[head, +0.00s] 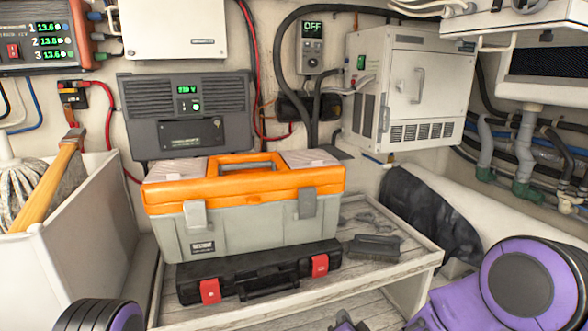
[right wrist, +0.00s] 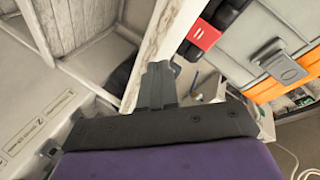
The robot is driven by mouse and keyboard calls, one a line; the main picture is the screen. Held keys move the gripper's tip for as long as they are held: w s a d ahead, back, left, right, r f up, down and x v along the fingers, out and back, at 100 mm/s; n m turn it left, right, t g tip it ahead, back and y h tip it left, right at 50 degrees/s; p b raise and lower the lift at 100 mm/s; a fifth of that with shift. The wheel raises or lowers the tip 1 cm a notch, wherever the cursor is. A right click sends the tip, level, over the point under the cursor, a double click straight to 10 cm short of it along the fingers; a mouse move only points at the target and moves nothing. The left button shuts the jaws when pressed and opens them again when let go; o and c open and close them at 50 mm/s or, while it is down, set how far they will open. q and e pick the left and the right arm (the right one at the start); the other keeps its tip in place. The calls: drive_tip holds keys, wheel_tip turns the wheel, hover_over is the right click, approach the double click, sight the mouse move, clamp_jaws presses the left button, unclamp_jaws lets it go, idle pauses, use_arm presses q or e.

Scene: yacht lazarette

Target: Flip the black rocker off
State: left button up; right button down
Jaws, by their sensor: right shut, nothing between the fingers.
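I cannot make out a black rocker for certain in either view. In the head view a red rocker (head: 13,50) sits on the meter panel (head: 38,42) at the upper left, and a green-lit switch (head: 361,62) sits on the white cabinet (head: 405,85). A grey inverter-like unit (head: 225,100) has a lit display and a small green-lit button. A small remote panel (head: 311,48) reads OFF. My right gripper (head: 345,320) is low at the bottom edge, well below these panels. In the right wrist view its fingers (right wrist: 158,75) are together and empty. My left gripper is out of view.
A grey toolbox with an orange lid (head: 245,190) and a black case with red latches (head: 260,272) stand on a slatted bench (head: 420,255). A white bin (head: 75,255) with a mop is at left; hoses and pipes are at right.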

drive_tip(key=s+d+f+n+g+h, duration=0.15)
drive_tip(key=s+d+f+g, duration=0.35)
drive_tip(key=s+f, duration=0.6)
drive_tip(key=s+d+f+g, duration=0.2)
drive_tip(key=s+d+f, duration=0.2)
drive_tip(key=s, duration=0.4)
drive_tip(key=s+d+f+n+g+h+b, duration=0.1)
drive_tip(key=s+d+f, duration=0.3)
drive_tip(key=s, duration=0.4)
drive_tip(key=s+d+f+g+h+b, duration=0.1)
drive_tip(key=s+d+f+g, duration=0.2)
drive_tip(key=s, duration=0.6)
wheel_tip(320, 180, down, 3)
drive_tip(key=shift+d+r+n, duration=0.15)
drive_tip(key=shift+d+n, duration=0.2)
drive_tip(key=shift+d, duration=0.75)
